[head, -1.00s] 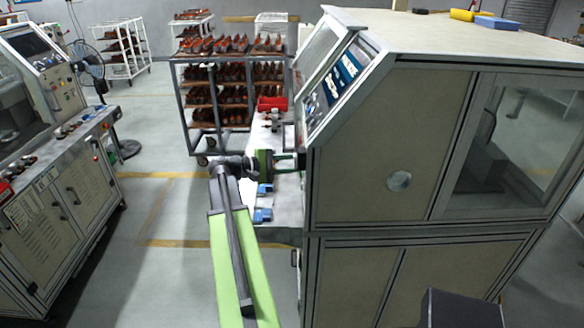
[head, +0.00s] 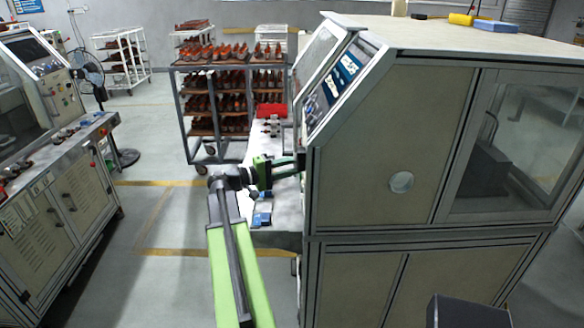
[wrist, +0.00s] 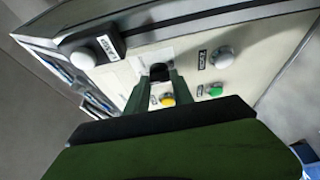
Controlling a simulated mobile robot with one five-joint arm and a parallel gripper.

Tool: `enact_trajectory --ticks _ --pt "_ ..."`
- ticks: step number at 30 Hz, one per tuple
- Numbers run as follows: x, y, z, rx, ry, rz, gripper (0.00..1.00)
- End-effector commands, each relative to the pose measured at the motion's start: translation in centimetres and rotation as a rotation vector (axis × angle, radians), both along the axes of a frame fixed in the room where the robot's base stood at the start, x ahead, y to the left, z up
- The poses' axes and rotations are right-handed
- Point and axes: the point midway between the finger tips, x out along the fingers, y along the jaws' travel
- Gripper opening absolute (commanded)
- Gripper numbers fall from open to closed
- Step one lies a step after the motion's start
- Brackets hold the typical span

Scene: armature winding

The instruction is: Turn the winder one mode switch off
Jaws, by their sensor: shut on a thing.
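The winder (head: 385,140) is the large beige cabinet on the right in the head view. In the wrist view its light control panel (wrist: 130,75) fills the upper part. A black mode switch (wrist: 159,71) sits on this panel between the fingertips. My gripper (wrist: 160,80) is shut on the switch, one dark green finger on each side. The switch's lower part is hidden by the fingers and wrist, and its marking cannot be read. In the head view my gripper (head: 283,172) reaches to the winder's left face, where the cabinet edge hides the fingertips.
Around the switch are a yellow button (wrist: 167,99), a green button (wrist: 215,91), a silver button (wrist: 222,57) and a black box with a white knob (wrist: 107,47). Open floor lies between.

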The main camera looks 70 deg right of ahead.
Motion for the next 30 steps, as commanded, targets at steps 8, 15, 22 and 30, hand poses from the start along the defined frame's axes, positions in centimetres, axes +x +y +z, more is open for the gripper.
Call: enact_trajectory --ticks 8,15,22,30 --pt "0.0 0.0 0.0 0.001 -0.001 -0.001 0.31" --pt "0.0 0.0 0.0 0.001 0.000 0.000 0.50" --pt "0.2 0.2 0.0 0.001 0.000 0.001 0.50" --pt "4.2 3.8 0.0 0.001 0.000 0.005 0.50"
